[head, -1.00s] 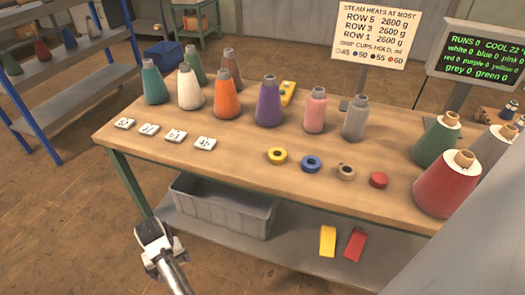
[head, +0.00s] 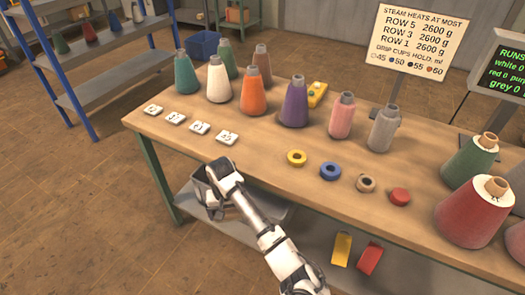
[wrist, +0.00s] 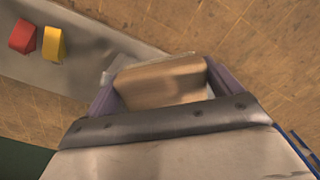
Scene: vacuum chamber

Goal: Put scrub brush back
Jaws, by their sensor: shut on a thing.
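My gripper (wrist: 158,88) is shut on a tan, wood-coloured block, which looks like the back of the scrub brush (wrist: 165,80), between its purple fingers in the wrist view. Its bristles cannot be made out. My arm hides much of the bin. The brush cannot be made out in the head view. A pale edge shows beside the block in the wrist view; I cannot tell what it belongs to.
The wooden table (head: 330,205) holds several yarn cones, white number tiles (head: 200,128) and small rings, including a yellow ring (head: 297,158). A yellow block (head: 342,248) and a red block (head: 369,259) lie on the lower shelf (wrist: 70,75). A blue-framed rack (head: 100,75) stands left.

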